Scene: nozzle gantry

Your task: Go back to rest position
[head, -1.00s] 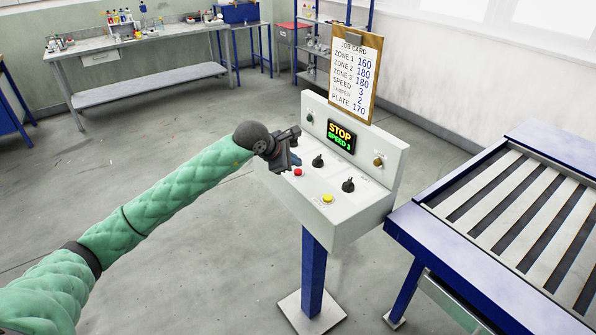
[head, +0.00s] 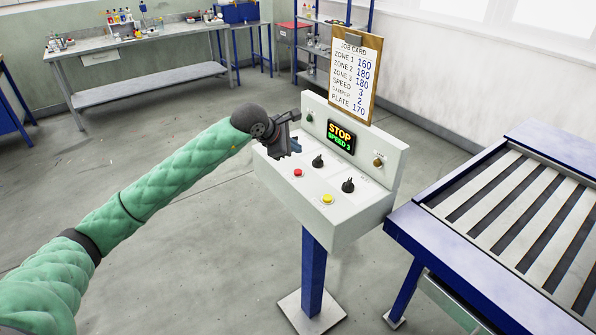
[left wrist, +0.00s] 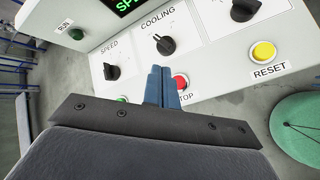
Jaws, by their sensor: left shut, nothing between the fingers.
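My left gripper (head: 291,147) hangs above the left part of the white control console (head: 335,228) in the head view, at the end of my green padded arm. Its blue fingers (left wrist: 161,86) are shut with nothing between them and look apart from the panel. In the left wrist view they overlap part of the red stop button (left wrist: 180,82). The cooling knob (left wrist: 165,44), speed knob (left wrist: 112,71) and yellow reset button (left wrist: 263,52) also show there. The console display (head: 341,136) reads STOP, SPEED 3. My right gripper is not in view.
A job card (head: 355,80) on a clipboard stands above the console. A blue-framed slatted roller table (head: 500,215) is close on the right. A workbench (head: 140,45) with bottles stands at the back left. The floor left of the console is clear.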

